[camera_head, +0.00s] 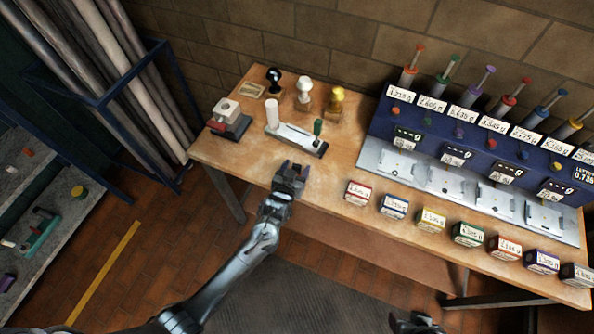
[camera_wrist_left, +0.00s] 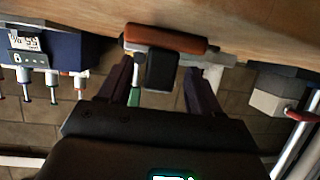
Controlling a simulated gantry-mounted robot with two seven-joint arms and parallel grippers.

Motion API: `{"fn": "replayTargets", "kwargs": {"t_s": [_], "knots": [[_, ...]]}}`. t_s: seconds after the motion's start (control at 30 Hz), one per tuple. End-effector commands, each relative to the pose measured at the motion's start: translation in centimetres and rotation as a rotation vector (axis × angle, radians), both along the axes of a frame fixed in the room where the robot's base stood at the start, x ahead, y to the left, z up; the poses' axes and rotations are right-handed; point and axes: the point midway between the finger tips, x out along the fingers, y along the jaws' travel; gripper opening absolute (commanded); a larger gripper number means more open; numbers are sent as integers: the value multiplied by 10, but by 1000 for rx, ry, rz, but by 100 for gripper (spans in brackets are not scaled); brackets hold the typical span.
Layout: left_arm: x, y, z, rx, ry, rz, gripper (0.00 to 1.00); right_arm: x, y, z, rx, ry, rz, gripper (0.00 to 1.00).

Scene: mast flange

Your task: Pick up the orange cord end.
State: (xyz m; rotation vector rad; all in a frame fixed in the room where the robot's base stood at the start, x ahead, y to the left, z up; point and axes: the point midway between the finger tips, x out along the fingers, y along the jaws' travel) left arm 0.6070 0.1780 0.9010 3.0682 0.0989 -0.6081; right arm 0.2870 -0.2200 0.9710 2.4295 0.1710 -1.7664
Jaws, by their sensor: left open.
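No orange cord end can be made out for certain in the head view. In the left wrist view, an orange-brown rounded bar (camera_wrist_left: 165,38) lies crosswise just beyond my fingers, with a dark block (camera_wrist_left: 161,72) below it in the picture; I cannot tell whether it is the cord end. My left gripper (camera_head: 291,170) is at the front edge of the wooden table, in front of the pale tray. It also shows in the left wrist view (camera_wrist_left: 160,82), its dark fingers apart with nothing visibly gripped. My right gripper (camera_head: 416,322) only partly shows at the bottom edge.
The wooden table (camera_head: 250,160) holds a pale tray (camera_head: 285,132) with a green-handled tool, a grey-and-red block (camera_head: 229,119), and several knobbed stamps behind. A blue weighing console (camera_head: 470,145) and a row of labelled boxes (camera_head: 430,220) fill the right. Bare wood lies around the left gripper.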

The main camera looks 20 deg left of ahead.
Motion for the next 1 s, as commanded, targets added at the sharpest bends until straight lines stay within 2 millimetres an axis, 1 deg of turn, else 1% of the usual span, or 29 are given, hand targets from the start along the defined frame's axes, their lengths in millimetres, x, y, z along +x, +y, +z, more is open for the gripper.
{"fn": "replayTargets", "kwargs": {"t_s": [0.03, 0.13, 0.37, 0.4, 0.57, 0.7, 0.77, 1.0], "knots": [[5, 0, -2, 1, 0, 0, 64, 0, 0, -1, 1, 0, -1, 51], [9, 0, -4, 0, 1, -1, 64, 0, 1, -2, 3, 0, -2, 51], [10, 0, -5, 0, 1, -1, 64, 0, 2, -2, 9, 1, -5, 51], [10, 0, -5, 0, 1, -1, 62, 0, 2, -2, 9, 1, -6, 51], [10, 0, -5, 0, 1, -1, 38, 0, 3, -2, 12, 2, -8, 51], [10, 0, -5, 0, 1, -1, 16, 0, 3, -2, 12, 2, -7, 51], [10, 0, -5, 0, 1, -1, 8, 0, 3, -2, 12, 2, -7, 51], [10, 0, -4, 0, 0, -1, 8, 0, 2, -2, 9, 1, -5, 51]]}}
